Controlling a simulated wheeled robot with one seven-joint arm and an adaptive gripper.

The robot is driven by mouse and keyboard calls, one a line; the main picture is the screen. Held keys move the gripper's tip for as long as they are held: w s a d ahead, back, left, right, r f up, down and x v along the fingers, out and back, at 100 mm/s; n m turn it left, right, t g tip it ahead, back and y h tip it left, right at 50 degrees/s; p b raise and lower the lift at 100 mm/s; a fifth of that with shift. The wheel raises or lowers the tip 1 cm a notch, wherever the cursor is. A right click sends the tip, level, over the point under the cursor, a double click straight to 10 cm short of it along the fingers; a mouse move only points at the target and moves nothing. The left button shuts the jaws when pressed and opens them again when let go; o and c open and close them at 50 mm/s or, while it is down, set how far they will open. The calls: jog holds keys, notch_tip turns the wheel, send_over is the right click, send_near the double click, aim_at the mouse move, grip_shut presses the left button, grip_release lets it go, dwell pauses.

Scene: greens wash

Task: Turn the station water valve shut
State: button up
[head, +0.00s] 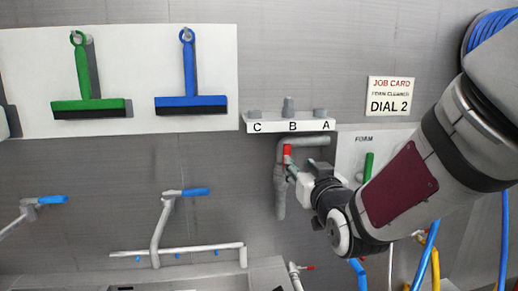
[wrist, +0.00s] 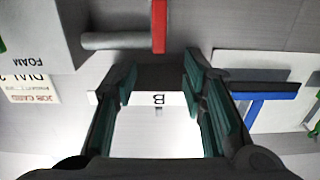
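A red valve lever (head: 287,152) stands upright on a grey bent pipe (head: 280,200) on the back wall, below the shelf lettered C, B, A. In the wrist view, which is upside down, the lever (wrist: 159,25) is at the top middle, next to its grey pipe (wrist: 115,41). My gripper (head: 291,172) is at the pipe, just below and right of the lever. In the wrist view my gripper (wrist: 160,78) is open, its two fingers apart with nothing between them. The lever lies in line with the gap, past the fingertips. Contact cannot be told.
The lettered shelf (head: 290,125) juts out above the valve. The foam panel (head: 350,150) with a green handle (head: 368,166) is close on the right. A blue squeegee (head: 190,104) and a green squeegee (head: 90,106) hang left. Taps (head: 168,215) stand lower left.

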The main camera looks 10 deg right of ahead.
aim_at(288, 152)
jog(key=w, duration=1.2)
jog(key=shift+w+p, duration=0.3)
jog(key=shift+w, duration=0.05)
jog(key=shift+c, duration=0.3)
grip_shut()
